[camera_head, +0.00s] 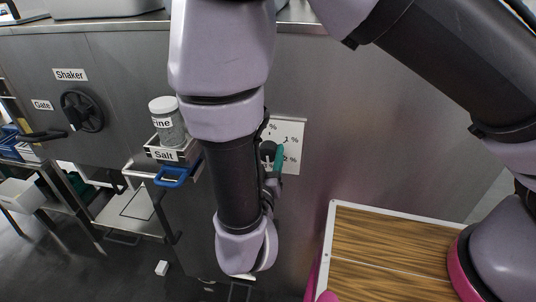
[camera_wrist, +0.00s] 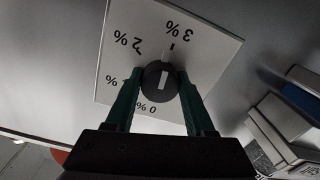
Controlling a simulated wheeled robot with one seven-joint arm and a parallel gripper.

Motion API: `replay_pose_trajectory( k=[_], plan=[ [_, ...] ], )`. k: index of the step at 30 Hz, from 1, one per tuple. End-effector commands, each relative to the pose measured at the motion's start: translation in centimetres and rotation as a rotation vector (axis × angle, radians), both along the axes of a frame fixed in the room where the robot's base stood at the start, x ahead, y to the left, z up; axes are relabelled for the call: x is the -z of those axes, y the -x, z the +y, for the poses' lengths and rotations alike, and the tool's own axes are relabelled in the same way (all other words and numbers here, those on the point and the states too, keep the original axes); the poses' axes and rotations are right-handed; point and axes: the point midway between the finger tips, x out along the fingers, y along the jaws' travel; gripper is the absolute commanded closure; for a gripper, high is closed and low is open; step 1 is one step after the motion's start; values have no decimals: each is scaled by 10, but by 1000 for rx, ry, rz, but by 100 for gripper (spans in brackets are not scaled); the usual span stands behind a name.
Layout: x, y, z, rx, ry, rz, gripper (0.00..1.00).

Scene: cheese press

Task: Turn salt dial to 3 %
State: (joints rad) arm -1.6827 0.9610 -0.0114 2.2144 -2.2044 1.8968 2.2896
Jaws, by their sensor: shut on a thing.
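The salt dial (camera_wrist: 160,92) is a round dark knob with a white bar, on a white scale plate (camera_wrist: 205,55) that looks upside down in the wrist view. The plate reads 0 % to 3 %. The white bar lies nearly along the line between 3 % and 0 %; which end is the pointer I cannot tell. My gripper (camera_wrist: 160,80) is shut on the dial, one green finger on each side.
Left of my arm, a salt jar (camera_head: 168,128) stands on a small shelf labelled Salt (camera_head: 165,155), with a blue scoop (camera_head: 172,177) by it. A black handwheel (camera_head: 83,111) is further left. A wood-topped board (camera_head: 400,240) is at lower right.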

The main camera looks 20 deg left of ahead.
Motion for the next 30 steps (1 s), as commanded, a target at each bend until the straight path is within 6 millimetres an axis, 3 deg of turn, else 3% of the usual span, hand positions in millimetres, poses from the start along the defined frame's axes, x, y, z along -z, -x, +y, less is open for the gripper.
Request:
replay_pose_trajectory(
  k=[9,25,26,27,28,30],
  plan=[
    [2,1,0,-2,-110,17,100],
    [2,1,0,-2,-131,19,100],
    [2,1,0,-2,-131,19,38],
    [2,1,0,-2,-131,19,23],
    [2,1,0,-2,-131,19,16],
    [2,1,0,-2,-132,18,16]
  ],
)
